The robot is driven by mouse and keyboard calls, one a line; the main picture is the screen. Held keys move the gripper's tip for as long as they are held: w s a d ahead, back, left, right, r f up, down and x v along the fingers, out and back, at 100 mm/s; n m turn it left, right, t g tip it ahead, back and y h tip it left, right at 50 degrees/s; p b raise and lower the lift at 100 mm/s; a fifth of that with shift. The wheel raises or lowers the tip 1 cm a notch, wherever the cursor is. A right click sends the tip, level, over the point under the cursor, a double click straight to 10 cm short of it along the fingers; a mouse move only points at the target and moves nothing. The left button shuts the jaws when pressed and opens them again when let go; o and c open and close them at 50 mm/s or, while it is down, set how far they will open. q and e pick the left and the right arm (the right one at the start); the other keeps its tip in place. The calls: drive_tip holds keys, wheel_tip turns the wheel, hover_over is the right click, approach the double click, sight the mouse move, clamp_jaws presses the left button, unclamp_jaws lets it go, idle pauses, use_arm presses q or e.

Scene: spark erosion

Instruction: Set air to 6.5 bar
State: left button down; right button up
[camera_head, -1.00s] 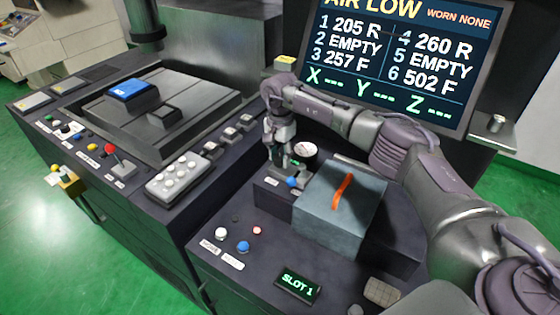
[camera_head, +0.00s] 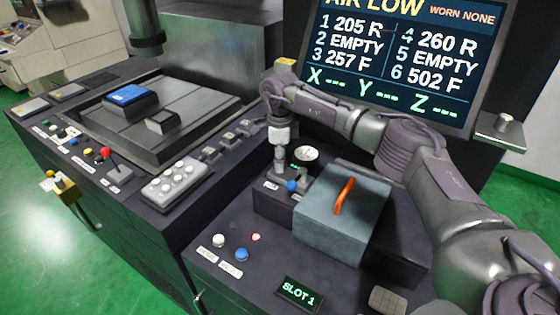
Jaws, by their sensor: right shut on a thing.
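The screen (camera_head: 400,55) at the back reads "AIR LOW". A small round white-faced gauge (camera_head: 306,153) stands on the dark console behind the grey box; its reading is too small to make out. My right gripper (camera_head: 281,175) points down just left of the gauge, over the raised block with a blue knob (camera_head: 291,186) in front. It is shut on the regulator knob, which its fingers mostly hide. A small green glow shows between gripper and gauge. My left gripper is out of view.
A grey box with an orange handle (camera_head: 344,195) stands close to the right of the gripper, under my right arm. White and blue buttons (camera_head: 241,255) and a "SLOT 1" display (camera_head: 299,293) are at the front.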

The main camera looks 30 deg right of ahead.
drive_tip(key=m, duration=0.5)
drive_tip(key=shift+m+b, duration=0.3)
drive_tip(key=shift+m, duration=0.1)
drive_tip(key=m, duration=0.5)
drive_tip(key=shift+m, duration=0.7)
drive_tip(key=o, duration=1.1)
drive_tip(key=shift+o, duration=0.2)
wheel_tip(320, 180, up, 12)
